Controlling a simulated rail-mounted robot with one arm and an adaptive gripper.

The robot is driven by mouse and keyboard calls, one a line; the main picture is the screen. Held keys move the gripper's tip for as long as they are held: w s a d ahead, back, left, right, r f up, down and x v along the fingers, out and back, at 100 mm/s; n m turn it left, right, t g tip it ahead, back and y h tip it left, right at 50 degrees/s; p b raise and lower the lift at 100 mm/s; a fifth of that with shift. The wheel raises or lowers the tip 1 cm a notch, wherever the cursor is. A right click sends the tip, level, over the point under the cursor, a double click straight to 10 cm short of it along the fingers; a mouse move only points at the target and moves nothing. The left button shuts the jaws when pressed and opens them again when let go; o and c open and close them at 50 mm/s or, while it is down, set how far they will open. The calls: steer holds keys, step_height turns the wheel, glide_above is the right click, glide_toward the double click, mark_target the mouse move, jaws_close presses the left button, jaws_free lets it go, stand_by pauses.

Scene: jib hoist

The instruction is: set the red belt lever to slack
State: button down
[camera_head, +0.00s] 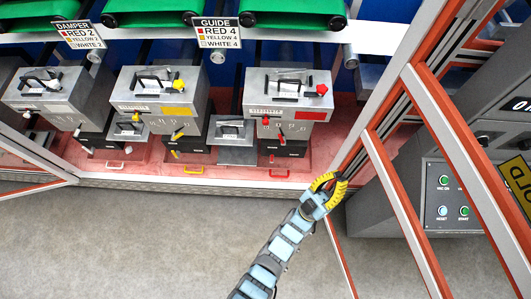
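The red-marked unit (288,92) is the rightmost of three grey boxes and carries a red label plate. Small red levers sit on its front; one (282,138) hangs low at a tilt, and another red piece (265,124) is to its left. A red knob (322,89) is on its top right. I cannot tell which red piece is the belt lever or read its setting. My gripper (332,186) is below and right of the red unit, over the floor near the frame post, apart from the levers. Its fingers are too small to read.
A yellow-marked unit (158,97) and a white-marked unit (52,91) stand to the left. Signs read DAMPER (78,34) and GUIDE (219,32). An orange-edged frame post (385,110) and a button panel (452,195) are on the right. Grey floor (130,245) in front is clear.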

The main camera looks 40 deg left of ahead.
steer(key=w+a+f+n+g+y+b, duration=0.25)
steer(key=a+f+b, duration=0.35)
steer(key=f, duration=0.6)
steer(key=w+a+f+n+g+y+b, duration=0.2)
steer(key=w+a+f+n+b, duration=0.25)
steer(key=f, duration=0.75)
steer(key=w+a+f+n+g+y+b, duration=0.1)
steer(key=a+f+n+g+y+b, duration=0.15)
steer(key=a+f+b, duration=0.65)
steer(key=s+a+f+n+g+y+b, duration=0.1)
steer(key=s+a+f+n+g+b, duration=0.2)
steer(key=f, duration=0.6)
steer(key=a+f+n+y+b, duration=0.1)
steer(key=a+f+n+b, duration=0.25)
steer(key=a+f, duration=0.4)
steer(key=n+g+b, duration=0.3)
steer(key=n+b, duration=0.2)
steer(key=n, duration=0.1)
glide_toward(272, 156)
steer(key=s+a+f, duration=0.2)
steer(key=s+a, duration=0.3)
steer(key=shift+f+y, duration=0.1)
steer(key=shift+y, duration=0.3)
